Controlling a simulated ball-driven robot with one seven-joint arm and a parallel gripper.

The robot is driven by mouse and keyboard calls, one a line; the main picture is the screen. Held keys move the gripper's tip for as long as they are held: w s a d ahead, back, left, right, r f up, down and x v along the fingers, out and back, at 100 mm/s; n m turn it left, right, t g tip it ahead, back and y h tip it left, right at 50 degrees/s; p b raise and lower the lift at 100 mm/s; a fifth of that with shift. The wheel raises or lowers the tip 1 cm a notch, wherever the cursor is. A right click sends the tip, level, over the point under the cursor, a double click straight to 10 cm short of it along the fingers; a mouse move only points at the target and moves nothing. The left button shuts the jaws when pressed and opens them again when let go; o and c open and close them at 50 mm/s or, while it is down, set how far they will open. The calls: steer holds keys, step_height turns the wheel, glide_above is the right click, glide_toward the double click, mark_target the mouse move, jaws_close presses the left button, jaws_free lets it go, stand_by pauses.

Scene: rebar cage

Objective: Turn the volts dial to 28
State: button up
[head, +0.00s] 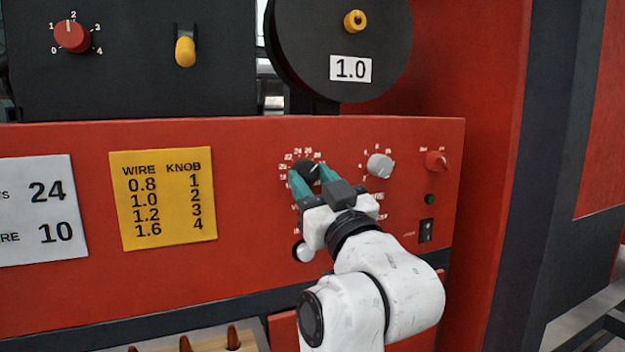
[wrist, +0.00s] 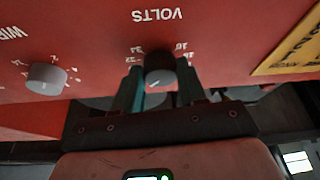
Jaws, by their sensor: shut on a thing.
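The volts dial (head: 307,165) is a dark round knob on the red panel, ringed by small white numbers; 22, 24 and 26 read along its upper left and top. Its white pointer mark slants to the upper right, but the number it points at is too small to be sure of. My gripper (head: 308,174) is shut on the dial, one teal finger on each side. In the wrist view the dial (wrist: 160,66) sits between the fingers (wrist: 159,92), with VOLTS printed upside down above it. The fingers hide part of the number ring.
A grey knob (head: 380,165) and a red knob (head: 437,161) sit to the right, with a green button (head: 430,199) and a black switch (head: 426,231) below. A white card (head: 40,208) shows 24 and 10. A yellow wire chart (head: 163,197) is beside it.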

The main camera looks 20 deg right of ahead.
steer(key=o, duration=1.1)
steer(key=shift+c, duration=0.2)
steer(key=b+v, duration=0.2)
steer(key=v, duration=0.8)
steer(key=shift+s+f+b, duration=0.2)
steer(key=shift+s+b, duration=0.1)
steer(key=shift+s, duration=0.1)
